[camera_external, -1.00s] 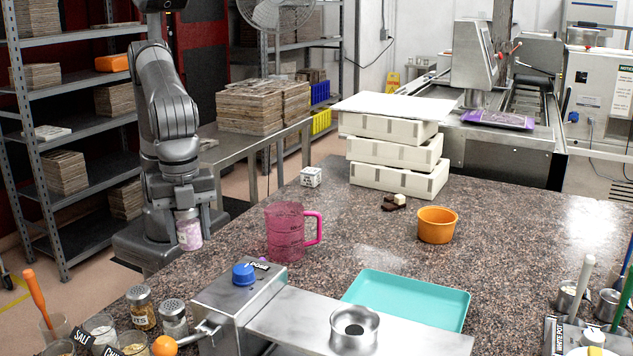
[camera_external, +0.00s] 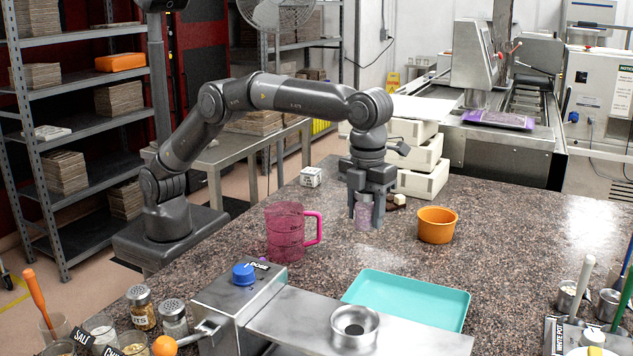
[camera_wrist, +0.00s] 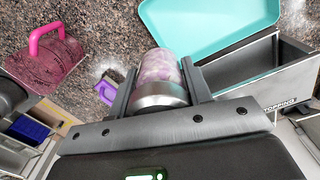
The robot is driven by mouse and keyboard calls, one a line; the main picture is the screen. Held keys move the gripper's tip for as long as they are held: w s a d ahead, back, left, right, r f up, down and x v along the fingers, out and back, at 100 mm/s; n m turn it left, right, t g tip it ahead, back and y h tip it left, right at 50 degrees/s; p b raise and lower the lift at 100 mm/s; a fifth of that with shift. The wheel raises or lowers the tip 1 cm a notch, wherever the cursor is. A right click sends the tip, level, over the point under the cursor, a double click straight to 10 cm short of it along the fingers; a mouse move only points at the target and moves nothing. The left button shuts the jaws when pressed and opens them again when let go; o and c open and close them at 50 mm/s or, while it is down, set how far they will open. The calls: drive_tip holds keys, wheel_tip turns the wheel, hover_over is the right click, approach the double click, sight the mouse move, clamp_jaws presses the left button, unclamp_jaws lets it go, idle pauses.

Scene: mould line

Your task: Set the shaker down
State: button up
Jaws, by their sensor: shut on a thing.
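The shaker (camera_external: 363,216) is a small cylinder with a pink and purple mottled body. In the wrist view the shaker (camera_wrist: 161,75) shows its mottled body and a silver metal end nearest my palm. My gripper (camera_external: 366,212) points straight down and is shut on it, with one finger on each side. The shaker is upright and low over the speckled stone counter (camera_external: 390,265), between the pink jug and the orange bowl. I cannot tell whether its bottom touches the counter.
The pink jug (camera_external: 285,232) stands left of my gripper, the orange bowl (camera_external: 437,226) right. Brown chunks (camera_external: 397,200) and stacked white boxes (camera_external: 422,180) are close behind. A teal tray (camera_external: 410,299) lies in front.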

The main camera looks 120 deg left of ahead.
drive_tip(key=w+a+f+m, duration=0.1)
drive_tip(key=w+a+m, duration=0.2)
drive_tip(key=a, duration=0.6)
hover_over(423, 264)
wheel_tip(423, 264, down, 12)
drive_tip(key=shift+s+d+r, duration=0.1)
drive_tip(key=shift+f, duration=2)
drive_tip(key=shift+f, duration=0.15)
drive_tip(key=o, duration=1.1)
